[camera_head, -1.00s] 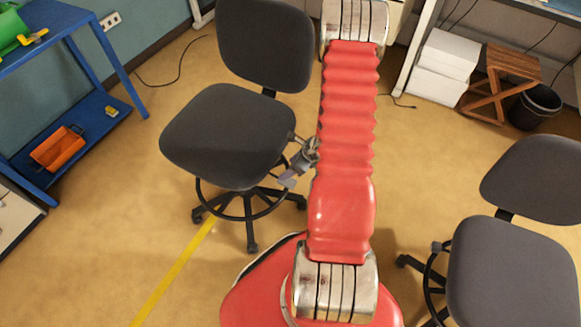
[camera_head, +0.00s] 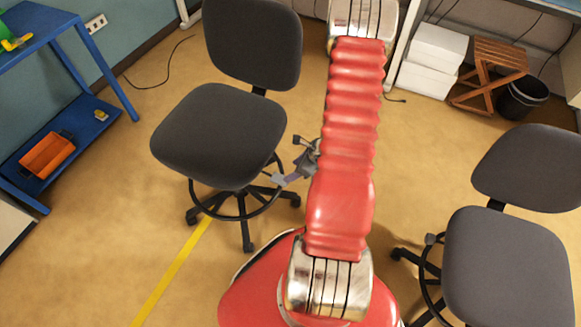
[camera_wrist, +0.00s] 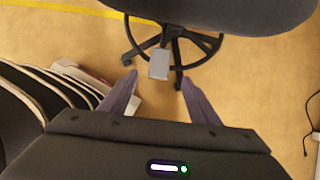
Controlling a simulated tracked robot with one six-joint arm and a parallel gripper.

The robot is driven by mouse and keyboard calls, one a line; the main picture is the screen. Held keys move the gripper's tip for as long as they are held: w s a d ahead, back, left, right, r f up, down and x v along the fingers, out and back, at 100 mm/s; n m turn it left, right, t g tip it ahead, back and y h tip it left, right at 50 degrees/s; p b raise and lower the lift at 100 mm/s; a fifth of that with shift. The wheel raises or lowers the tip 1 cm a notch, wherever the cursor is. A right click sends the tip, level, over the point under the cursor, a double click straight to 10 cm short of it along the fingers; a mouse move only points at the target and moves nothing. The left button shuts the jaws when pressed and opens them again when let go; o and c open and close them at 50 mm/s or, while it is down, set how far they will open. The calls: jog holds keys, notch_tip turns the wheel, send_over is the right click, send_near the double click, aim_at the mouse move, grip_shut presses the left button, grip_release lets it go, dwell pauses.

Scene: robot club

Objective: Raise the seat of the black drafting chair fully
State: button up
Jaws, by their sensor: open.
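The black drafting chair (camera_head: 220,135) stands left of my arm in the head view, with a foot ring and star base under its seat. In the wrist view its seat underside (camera_wrist: 230,14) fills the top. A small grey lever paddle (camera_wrist: 158,64) shows below the seat, in line with the gap between my fingertips; it also shows in the head view (camera_head: 278,178). My gripper (camera_wrist: 158,78) is open, with one finger on each side of that gap. I cannot tell whether either finger touches the paddle. My arm partly hides the gripper in the head view.
A second dark chair (camera_head: 508,262) stands at the right. A blue shelf (camera_head: 75,140) with an orange bin (camera_head: 47,155) is at the left. White boxes (camera_head: 432,62), a wooden stool (camera_head: 488,72) and a black bin (camera_head: 522,98) are at the back right. Open floor lies at the front left.

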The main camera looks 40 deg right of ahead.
jog(key=shift+s+d, duration=0.3)
jog(key=shift+s, duration=0.55)
jog(key=shift+s+d, duration=0.35)
jog(key=shift+s, duration=0.5)
jog(key=shift+s+d, duration=0.3)
jog(key=shift+s, duration=0.55)
jog(key=s+a+r+n, duration=0.1)
jog(key=a+r+n, duration=0.9)
jog(key=r, duration=0.5)
jog(key=s+a+r+n+h, duration=0.1)
jog(key=a+r+n, duration=0.9)
jog(key=r, duration=0.5)
jog(key=s+a+r+n+h, duration=0.1)
jog(key=a+r+n, duration=0.9)
jog(key=r, duration=0.6)
jog(key=shift+n, duration=0.9)
